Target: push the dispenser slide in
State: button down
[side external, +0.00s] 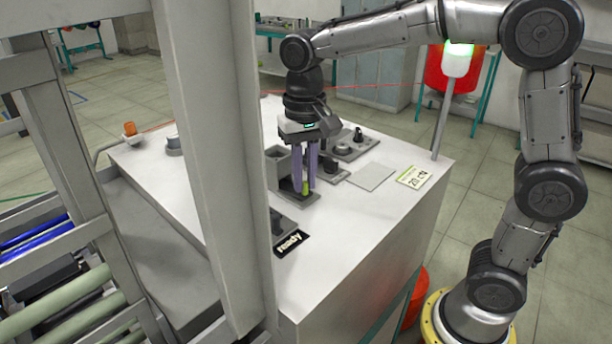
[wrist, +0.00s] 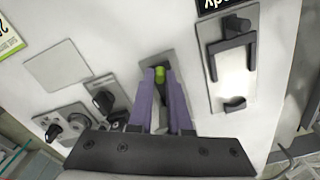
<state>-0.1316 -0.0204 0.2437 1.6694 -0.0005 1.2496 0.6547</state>
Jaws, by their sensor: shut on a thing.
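My gripper (side external: 305,190) has two long purple fingers pointing down at the white bench. It is shut on a small bright green piece at the fingertips, which shows in the wrist view (wrist: 159,74). The green piece sits low over a dark grey base plate (side external: 286,187), seen under the fingers in the wrist view (wrist: 152,64). A grey open-topped box (side external: 277,158) stands behind the fingers at this plate; it looks like the dispenser. The fingers hide much of the plate, and I cannot tell whether the green piece belongs to the slide.
A plate with dark brackets (wrist: 233,75) lies right of the fingers in the wrist view. A black "ready" sign (side external: 290,243), a knob panel (side external: 352,145), a flat grey pad (side external: 372,177) and a "20 cN" card (side external: 414,177) share the bench (side external: 350,235). A large post (side external: 215,150) blocks part of the side view.

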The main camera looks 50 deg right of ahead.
jog(key=shift+w+r, duration=0.1)
jog(key=shift+w, duration=1.05)
jog(key=shift+w+d, duration=0.1)
jog(key=shift+w, duration=0.1)
jog(key=c, duration=0.9)
grip_release()
jog(key=shift+r, duration=3.4)
